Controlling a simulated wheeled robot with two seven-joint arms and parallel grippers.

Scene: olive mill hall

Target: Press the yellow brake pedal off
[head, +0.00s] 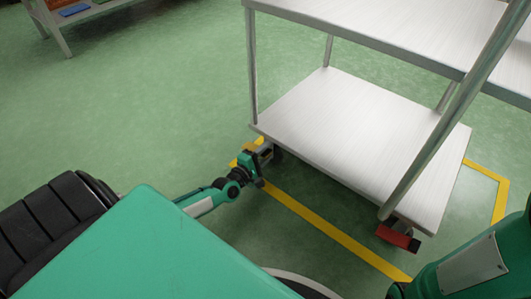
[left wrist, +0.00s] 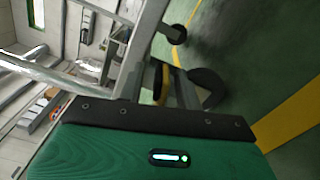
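My left gripper (head: 264,156) is low by the floor at the near left corner of a steel cart, beside the caster (head: 277,155) there. In the left wrist view, a narrow yellow piece (left wrist: 161,82), which looks like the yellow brake pedal, shows just beyond the gripper's dark front edge. A dark caster wheel (left wrist: 207,87) is right of it. Whether the gripper touches the pedal is hidden, and its finger opening is unclear. My right gripper is out of view; only part of that arm shows at lower right in the head view.
The cart's lower shelf (head: 360,135) and upper shelf (head: 400,25) are bare. A red pedal (head: 397,236) is on the near right caster. Yellow floor tape (head: 320,224) runs under the cart. Green floor (head: 140,100) to the left is clear.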

